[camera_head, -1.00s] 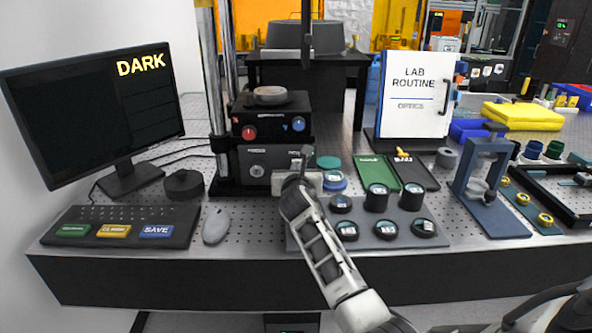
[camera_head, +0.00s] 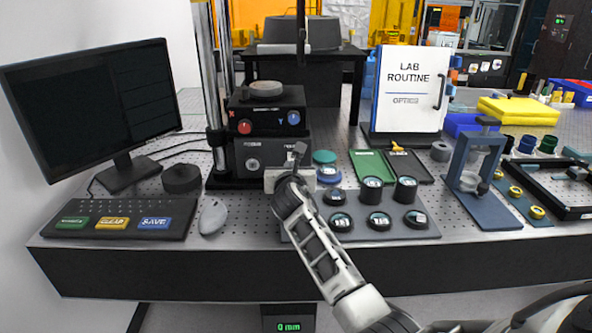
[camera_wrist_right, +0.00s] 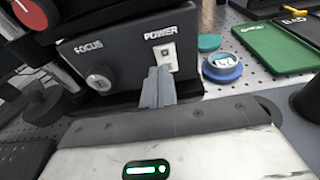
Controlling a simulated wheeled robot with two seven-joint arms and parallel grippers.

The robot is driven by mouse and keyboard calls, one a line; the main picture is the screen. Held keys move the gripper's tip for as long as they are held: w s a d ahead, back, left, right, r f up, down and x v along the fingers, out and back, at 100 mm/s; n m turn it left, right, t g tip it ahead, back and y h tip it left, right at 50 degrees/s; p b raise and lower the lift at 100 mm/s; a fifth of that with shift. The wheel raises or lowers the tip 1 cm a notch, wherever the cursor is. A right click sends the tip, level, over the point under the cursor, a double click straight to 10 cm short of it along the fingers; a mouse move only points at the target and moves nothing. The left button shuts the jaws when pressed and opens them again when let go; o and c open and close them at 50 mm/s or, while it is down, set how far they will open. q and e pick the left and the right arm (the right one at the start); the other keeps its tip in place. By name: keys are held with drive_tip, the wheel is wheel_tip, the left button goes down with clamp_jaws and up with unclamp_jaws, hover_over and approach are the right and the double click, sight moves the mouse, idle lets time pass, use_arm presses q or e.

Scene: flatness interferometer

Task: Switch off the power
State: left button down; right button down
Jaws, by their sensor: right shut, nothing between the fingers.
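The black instrument box (camera_head: 262,157) stands at the back of the bench, below the box with the red and blue knobs. In the right wrist view its front (camera_wrist_right: 122,70) carries a FOCUS knob (camera_wrist_right: 98,82) and, under the word POWER, a pale switch plate (camera_wrist_right: 165,56). My right gripper (camera_head: 299,150) is shut and empty, its fingertips in front of this panel. In the right wrist view the closed fingertips (camera_wrist_right: 159,72) overlap the plate's lower left part; I cannot tell whether they touch it. The monitor (camera_head: 95,105) is dark and blank. My left gripper is out of view.
A keyboard (camera_head: 120,216) and a grey mouse (camera_head: 212,216) lie at the left. Right of my arm are a tray of black round parts (camera_head: 398,234), a green tray (camera_head: 372,165) and a blue clamp stand (camera_head: 480,205). A tall post (camera_head: 208,90) rises beside the box.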

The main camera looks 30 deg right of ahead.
drive_tip(key=r+v, duration=0.2)
drive_tip(key=v, duration=0.9)
drive_tip(key=shift+r, duration=0.2)
drive_tip(key=s+a+f+m+g+y, duration=0.2)
drive_tip(key=s+f+m+g, duration=0.1)
drive_tip(key=s+f+m, duration=0.45)
drive_tip(key=s+a+f+m+g+y, duration=0.2)
drive_tip(key=s+f+m, duration=0.5)
drive_tip(key=s+m, duration=0.1)
drive_tip(key=s+a+f+m+g+y, duration=0.25)
drive_tip(key=s+m, duration=0.35)
drive_tip(key=s, duration=0.3)
drive_tip(key=s+a+f+m+g+y, duration=0.1)
drive_tip(key=s+a+m+g, duration=0.2)
drive_tip(key=s+m, duration=0.5)
drive_tip(key=w+a+f+n+t+y, duration=0.2)
drive_tip(key=w+a+f+t, duration=0.2)
drive_tip(key=f, duration=0.6)
drive_tip(key=w+t, duration=0.1)
drive_tip(key=t, duration=0.1)
drive_tip(key=shift+w+a+t+y, duration=0.2)
drive_tip(key=shift+a+t+y, duration=0.05)
drive_tip(key=shift+t+y, duration=0.1)
